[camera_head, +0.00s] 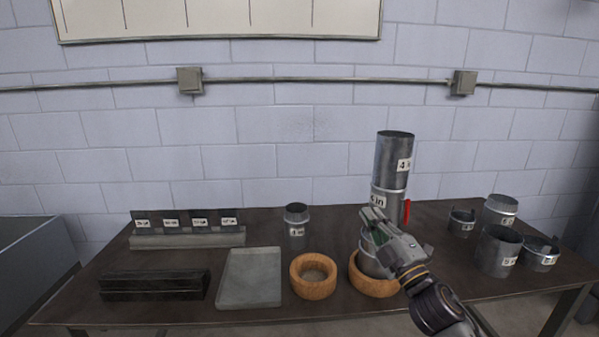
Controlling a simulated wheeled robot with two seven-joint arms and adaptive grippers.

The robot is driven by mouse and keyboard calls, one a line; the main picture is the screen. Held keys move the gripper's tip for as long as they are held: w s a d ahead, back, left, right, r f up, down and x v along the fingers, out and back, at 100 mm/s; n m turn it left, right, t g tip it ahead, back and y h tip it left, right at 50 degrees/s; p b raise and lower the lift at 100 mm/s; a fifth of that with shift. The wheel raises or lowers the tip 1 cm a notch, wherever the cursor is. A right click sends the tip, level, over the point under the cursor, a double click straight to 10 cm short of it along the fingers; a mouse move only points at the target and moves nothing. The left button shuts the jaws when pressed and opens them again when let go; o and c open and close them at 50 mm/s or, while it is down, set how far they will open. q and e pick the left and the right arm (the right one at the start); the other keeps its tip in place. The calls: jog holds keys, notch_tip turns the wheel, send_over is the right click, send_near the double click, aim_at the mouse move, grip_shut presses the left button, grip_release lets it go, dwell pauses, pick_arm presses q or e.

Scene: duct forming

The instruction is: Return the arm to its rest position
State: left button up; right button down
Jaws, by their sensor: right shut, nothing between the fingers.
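My right gripper (374,222) is over the front right of the table, reached in from the lower right. It is shut and empty. Behind it stands a stack of grey metal duct pieces, a labelled upper pipe (394,162) on a lower pipe (384,202) with a red part (406,211) at its side. Below the gripper, a metal piece (368,258) sits in a wooden ring (372,286), partly hidden by the gripper. My left gripper is not in view.
The dark table (200,257) holds an empty wooden ring (314,288), a grey tray (236,296), a black block (154,285), a labelled rack (188,239) and a small can (296,226). Several duct pieces (496,255) stand at the right. A block wall (300,130) is behind.

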jog(key=s+d+f+m+g+h, duration=0.2)
jog(key=s+f+m+g+h, duration=0.15)
jog(key=f, duration=0.45)
jog(key=s+d+f+m+g+h, duration=0.2)
jog(key=f+m+h, duration=0.1)
jog(key=f+m, duration=0.3)
jog(key=s+d+f+m+g+h, duration=0.2)
jog(key=f+m+h, duration=0.15)
jog(key=f, duration=0.55)
jog(key=s+a+f+m+g+y, duration=0.1)
jog(key=s+f+m+g, duration=0.1)
jog(key=s+f+g, duration=0.6)
jog(key=s+a+f+m+g+y, duration=0.15)
jog(key=s+f, duration=0.45)
jog(key=s, duration=0.7)
notch_tip(320, 180, down, 34)
jog(key=s+d+g, duration=0.2)
jog(key=d, duration=0.1)
jog(key=s+d+f, duration=0.3)
jog(key=s+f, duration=0.6)
jog(key=s, duration=0.1)
jog(key=s+d+f, duration=0.3)
jog(key=s+f, duration=0.7)
jog(key=shift+s+d+g+h, duration=0.2)
jog(key=shift+s+g+h, duration=0.1)
jog(key=shift+s+h, duration=0.15)
